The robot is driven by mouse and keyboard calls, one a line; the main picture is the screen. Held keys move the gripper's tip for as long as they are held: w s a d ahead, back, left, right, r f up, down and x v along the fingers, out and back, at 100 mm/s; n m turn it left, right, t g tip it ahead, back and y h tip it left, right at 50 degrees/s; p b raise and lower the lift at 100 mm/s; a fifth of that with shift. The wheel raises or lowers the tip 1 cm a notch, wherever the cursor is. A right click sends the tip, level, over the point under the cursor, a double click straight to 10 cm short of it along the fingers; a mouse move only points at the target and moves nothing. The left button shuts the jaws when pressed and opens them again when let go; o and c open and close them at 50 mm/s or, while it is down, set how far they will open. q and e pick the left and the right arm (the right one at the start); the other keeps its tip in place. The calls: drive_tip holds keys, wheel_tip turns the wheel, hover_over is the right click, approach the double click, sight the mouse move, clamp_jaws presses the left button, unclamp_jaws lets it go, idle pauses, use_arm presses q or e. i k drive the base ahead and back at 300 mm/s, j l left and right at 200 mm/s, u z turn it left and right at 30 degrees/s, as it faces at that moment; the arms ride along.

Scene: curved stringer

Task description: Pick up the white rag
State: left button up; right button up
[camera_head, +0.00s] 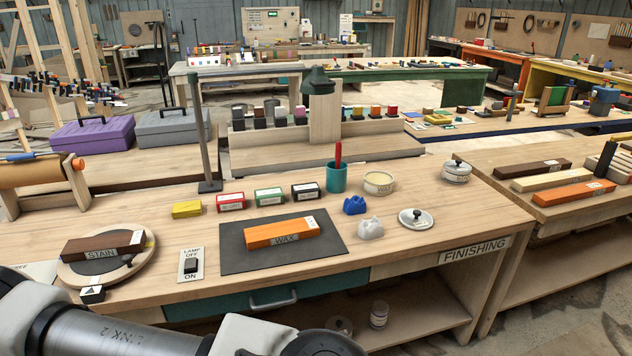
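A small crumpled white rag (370,228) sits on the wooden finishing bench (400,262), near its front edge. A crumpled blue rag (355,205) lies just behind it and a little to the left. A round white dish with a dark knob (416,218) is to its right. The dark mat with an orange block labelled WAX (281,232) is to its left. Part of my arm crosses the lower left of the head view, in front of the bench. Neither gripper shows.
Behind the rags stand a teal cup (336,178) with a red tool and an open wax tin (379,183). Small coloured boxes line up behind the mat. A turntable (75,268) with a STAIN block is at the left. The bench's right front is clear.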

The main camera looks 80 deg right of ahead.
sight(373, 228)
drive_tip(key=z, duration=3.1)
